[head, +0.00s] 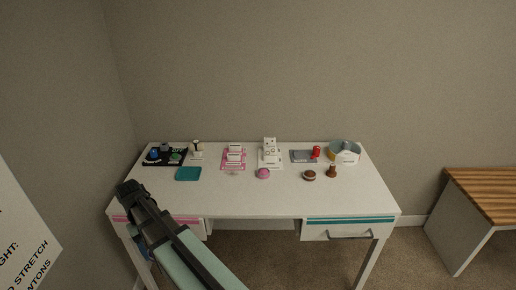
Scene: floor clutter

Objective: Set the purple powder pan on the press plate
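A small round pink-purple piece (263,174), which looks like the purple powder pan, sits near the middle of the white desk. Just behind it stands a white upright device with a flat base (270,158). To the right of that lies a flat grey plate (301,156) with a red piece (316,152) at its right end. I cannot tell for sure which of these is the press plate. My gripper (128,188) is dark and hangs over the desk's front left corner, well left of the purple piece. Its fingers are too small and dark to read.
A black tray (178,162) with several small pieces, a small upright piece (197,148), a teal pad (188,174) and a pink-edged stand (234,158) occupy the left. A brown round piece (309,175), a brown stamp-like piece (332,171) and a white round container (346,157) are right. The desk's front strip is clear.

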